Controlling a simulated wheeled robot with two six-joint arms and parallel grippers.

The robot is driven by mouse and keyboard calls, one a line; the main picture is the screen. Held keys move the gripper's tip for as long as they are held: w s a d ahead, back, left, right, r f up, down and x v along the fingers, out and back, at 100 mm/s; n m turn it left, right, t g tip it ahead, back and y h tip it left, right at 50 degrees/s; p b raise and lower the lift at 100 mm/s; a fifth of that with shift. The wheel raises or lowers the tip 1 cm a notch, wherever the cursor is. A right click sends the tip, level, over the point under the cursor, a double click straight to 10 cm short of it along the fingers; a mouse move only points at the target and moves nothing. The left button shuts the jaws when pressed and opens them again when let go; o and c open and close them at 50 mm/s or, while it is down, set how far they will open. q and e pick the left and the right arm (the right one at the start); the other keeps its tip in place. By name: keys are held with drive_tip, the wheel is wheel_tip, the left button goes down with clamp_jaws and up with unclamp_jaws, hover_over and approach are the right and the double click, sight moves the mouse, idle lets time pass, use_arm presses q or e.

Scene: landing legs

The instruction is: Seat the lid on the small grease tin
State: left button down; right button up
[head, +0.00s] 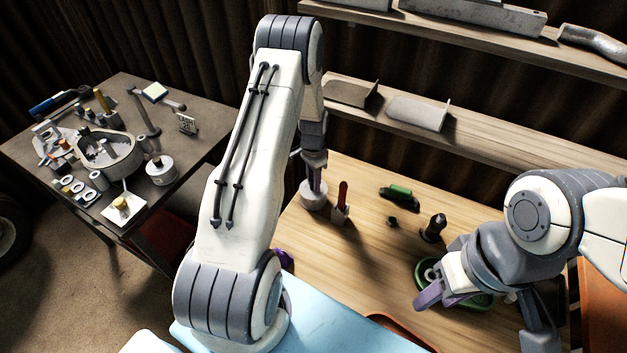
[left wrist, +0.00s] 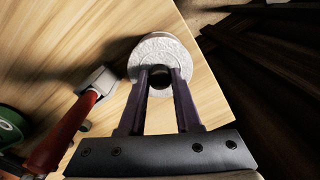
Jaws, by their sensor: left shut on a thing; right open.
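My left gripper (head: 316,182) points down at the far left part of the wooden workbench. It is shut on the dark knob of a round, mottled grey lid (left wrist: 143,54). In the left wrist view the left fingertips (left wrist: 160,76) close around the knob. The grey grease tin (head: 313,201) stands upright under the lid, and its side shows in the head view. I cannot tell whether the lid sits fully down or slightly proud. My right gripper (head: 446,292) is open, low over a green round dish at the bench's right; its fingers are partly hidden by its wrist.
A red-handled tool in a grey block (head: 341,213) stands close right of the tin. A green-and-black item (head: 398,193) and a dark upright piece (head: 434,228) stand farther right. The green dish (head: 481,302) lies by my right gripper. A cluttered table (head: 195,145) is at left.

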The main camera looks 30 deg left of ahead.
use_arm(q)
drive_tip(key=c, duration=0.5)
unclamp_jaws()
drive_tip(key=shift+r, duration=0.1)
